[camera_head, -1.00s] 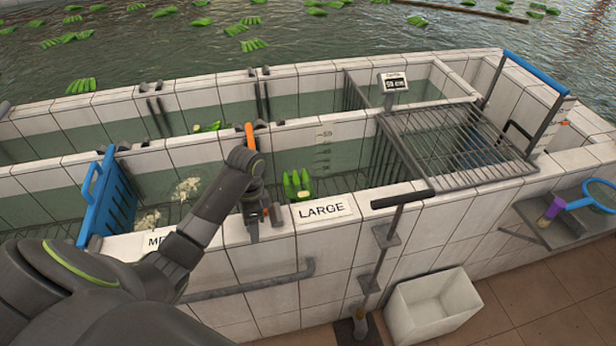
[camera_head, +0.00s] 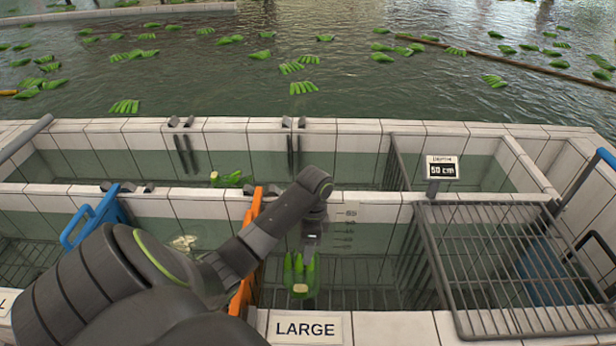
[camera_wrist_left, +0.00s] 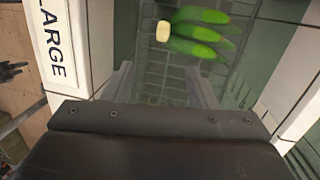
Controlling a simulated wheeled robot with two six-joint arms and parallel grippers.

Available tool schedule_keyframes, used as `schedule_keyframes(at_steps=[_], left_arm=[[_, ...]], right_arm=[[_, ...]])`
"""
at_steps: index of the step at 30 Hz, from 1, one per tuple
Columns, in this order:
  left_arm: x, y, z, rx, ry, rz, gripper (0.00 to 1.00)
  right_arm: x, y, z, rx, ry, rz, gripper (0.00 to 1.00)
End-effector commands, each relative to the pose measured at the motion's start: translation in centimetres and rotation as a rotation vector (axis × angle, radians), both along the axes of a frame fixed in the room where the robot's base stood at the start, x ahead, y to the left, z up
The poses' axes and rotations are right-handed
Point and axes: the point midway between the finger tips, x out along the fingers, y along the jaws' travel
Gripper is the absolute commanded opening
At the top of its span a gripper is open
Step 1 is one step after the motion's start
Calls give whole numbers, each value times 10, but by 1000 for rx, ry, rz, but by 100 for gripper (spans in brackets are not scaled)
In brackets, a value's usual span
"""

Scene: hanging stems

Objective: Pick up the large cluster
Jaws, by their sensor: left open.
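The large cluster is a green banana cluster (camera_head: 300,275) with a pale cut end, in the water of the LARGE compartment. It also shows at the top of the left wrist view (camera_wrist_left: 205,35), with its pale end to the left. My left gripper (camera_head: 311,238) hangs above the compartment, just behind the cluster in the head view. In the left wrist view, its two fingers (camera_wrist_left: 160,85) are spread apart with nothing between them, and the cluster lies beyond them. My right gripper does not show.
The LARGE sign (camera_head: 305,329) is on the front wall. An orange divider (camera_head: 246,255) stands left of the cluster, and a metal grate (camera_head: 500,255) lies to the right. A blue divider (camera_head: 92,220) stands farther left. Another green cluster (camera_head: 230,179) floats in the rear channel.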

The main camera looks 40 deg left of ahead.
Motion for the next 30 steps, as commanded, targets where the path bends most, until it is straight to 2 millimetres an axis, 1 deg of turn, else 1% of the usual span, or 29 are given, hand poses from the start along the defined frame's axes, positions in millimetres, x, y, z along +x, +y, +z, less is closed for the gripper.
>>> schedule_keyframes(at_steps=[1,3,6,8,9,11,12,15,17,20,24,27,30], left_arm=[[-1,0,-9,-1,1,0,52],[-2,0,-17,-1,1,0,52],[-4,-1,-30,-1,1,1,52],[-5,-1,-37,-1,1,1,52],[-6,-1,-42,-1,1,1,52],[-7,-1,-49,-1,1,1,52],[-8,-1,-53,-1,1,0,52],[-9,-2,-65,0,0,0,52],[-11,-2,-72,0,0,0,52],[-13,-2,-83,0,0,0,52],[-16,-3,-99,0,2,1,52],[-18,-3,-111,-1,1,0,52],[-18,-3,-116,-1,0,0,52]], right_arm=[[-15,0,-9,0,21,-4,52],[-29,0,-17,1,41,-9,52],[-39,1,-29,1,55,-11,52],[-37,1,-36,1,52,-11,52],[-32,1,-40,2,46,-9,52],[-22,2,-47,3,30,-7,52],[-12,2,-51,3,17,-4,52],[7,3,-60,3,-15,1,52],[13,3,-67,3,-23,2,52],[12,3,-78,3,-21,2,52],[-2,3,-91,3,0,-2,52],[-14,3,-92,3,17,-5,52],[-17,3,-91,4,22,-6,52]])
